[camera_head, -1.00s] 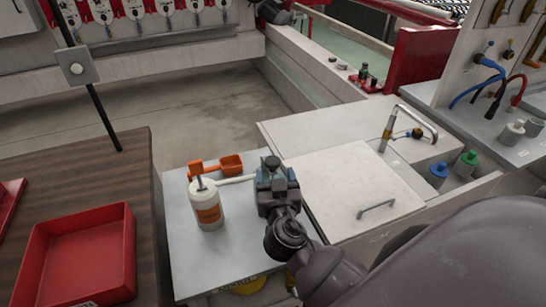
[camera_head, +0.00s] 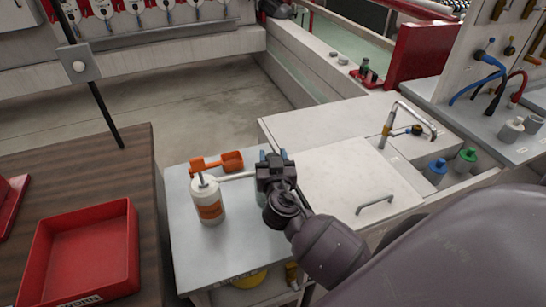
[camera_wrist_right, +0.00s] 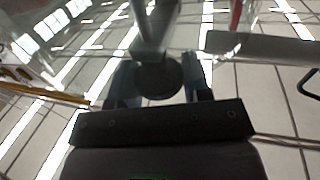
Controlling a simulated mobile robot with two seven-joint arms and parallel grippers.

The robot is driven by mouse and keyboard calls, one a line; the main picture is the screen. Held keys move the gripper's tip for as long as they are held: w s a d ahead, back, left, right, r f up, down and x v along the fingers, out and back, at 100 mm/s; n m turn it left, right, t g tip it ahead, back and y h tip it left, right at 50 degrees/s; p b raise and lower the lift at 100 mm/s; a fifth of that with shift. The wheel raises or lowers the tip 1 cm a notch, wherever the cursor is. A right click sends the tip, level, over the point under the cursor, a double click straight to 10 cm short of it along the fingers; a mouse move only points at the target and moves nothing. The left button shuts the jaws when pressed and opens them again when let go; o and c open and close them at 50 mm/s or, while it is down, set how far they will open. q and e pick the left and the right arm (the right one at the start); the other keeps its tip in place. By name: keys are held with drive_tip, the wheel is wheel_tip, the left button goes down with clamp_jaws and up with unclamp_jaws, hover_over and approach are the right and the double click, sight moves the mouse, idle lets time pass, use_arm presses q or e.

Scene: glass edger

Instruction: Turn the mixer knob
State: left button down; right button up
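My right gripper (camera_head: 273,157) is over the back right of a small grey table in the head view, its bluish fingertips apart. In the right wrist view, a dark round disc (camera_wrist_right: 158,80) with a grey shaft beyond it lies between the two fingers (camera_wrist_right: 160,88). It may be the mixer knob, but I cannot tell for sure. The disc seems to fill most of the gap; whether the fingers press on it is unclear. In the head view my gripper hides most of what is between the fingers. My left gripper is not in view.
On the small table (camera_head: 235,250) stand a white pump bottle (camera_head: 207,200) and an orange scoop (camera_head: 218,162). A white cabinet with a curved tap (camera_head: 415,112) and a lid handle (camera_head: 375,205) is close on the right. A red tray (camera_head: 80,250) is on the brown bench.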

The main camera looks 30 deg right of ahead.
drive_tip(key=shift+c, duration=1.1)
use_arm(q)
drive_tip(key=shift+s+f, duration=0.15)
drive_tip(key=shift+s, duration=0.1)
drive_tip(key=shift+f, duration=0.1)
use_arm(e)
drive_tip(key=shift+y, duration=0.3)
